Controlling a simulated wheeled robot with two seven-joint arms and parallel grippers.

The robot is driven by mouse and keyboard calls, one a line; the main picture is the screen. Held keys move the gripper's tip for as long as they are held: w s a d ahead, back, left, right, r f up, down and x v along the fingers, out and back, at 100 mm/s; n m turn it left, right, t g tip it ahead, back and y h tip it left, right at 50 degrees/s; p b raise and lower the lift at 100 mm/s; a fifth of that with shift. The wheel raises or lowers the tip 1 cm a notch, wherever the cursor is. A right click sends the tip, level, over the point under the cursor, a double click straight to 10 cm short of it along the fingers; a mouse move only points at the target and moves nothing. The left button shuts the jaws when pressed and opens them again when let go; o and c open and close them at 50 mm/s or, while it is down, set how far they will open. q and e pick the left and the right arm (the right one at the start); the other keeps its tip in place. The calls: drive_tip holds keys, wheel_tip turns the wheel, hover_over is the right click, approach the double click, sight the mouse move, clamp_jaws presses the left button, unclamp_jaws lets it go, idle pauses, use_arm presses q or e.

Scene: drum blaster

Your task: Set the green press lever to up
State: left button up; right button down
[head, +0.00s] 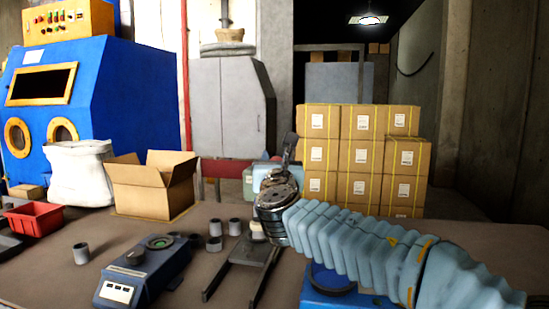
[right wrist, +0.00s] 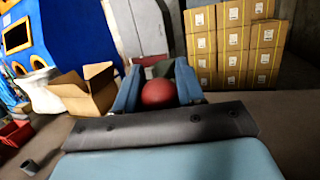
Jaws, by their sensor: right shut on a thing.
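My right gripper shows in the right wrist view (right wrist: 158,85), its two blue-grey fingers closed on a round red knob (right wrist: 158,93). I take the knob for the end of the press lever; the lever's shaft is hidden. In the head view my right arm comes in from the right, and its wrist covers the middle of the scene. A pale green body (head: 263,178), seemingly part of the press, shows in part behind the wrist. I cannot tell the lever's angle. My left gripper is not in view.
A dark forked stand (head: 241,267), a blue-grey device with a dial (head: 143,270) and several grey cups (head: 81,253) are on the brown table (head: 60,285). An open carton (head: 150,190) and a red bin (head: 35,219) stand at the left. Stacked boxes (head: 361,155) stand behind.

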drive_tip(key=w+r, duration=0.1)
drive_tip(key=w+d+r+g, duration=0.1)
drive_tip(key=r+g, duration=0.1)
drive_tip(key=r, duration=0.1)
drive_tip(key=shift+w+d+m, duration=0.15)
drive_tip(key=shift+w+m, duration=0.25)
drive_tip(key=shift+w+r+g, duration=0.5)
drive_tip(key=shift+r+g, duration=0.05)
drive_tip(key=shift+g, duration=0.05)
drive_tip(key=c, duration=0.7)
unclamp_jaws()
drive_tip(key=shift+s+b, duration=0.35)
drive_tip(key=shift+s, duration=0.2)
drive_tip(key=s+b, duration=0.1)
drive_tip(key=s, duration=0.3)
drive_tip(key=s+b, duration=0.1)
drive_tip(key=s, duration=0.3)
drive_tip(key=s+r+b, duration=0.1)
drive_tip(key=s, duration=0.3)
drive_tip(key=shift+s+a, duration=0.35)
drive_tip(key=shift+s, duration=0.05)
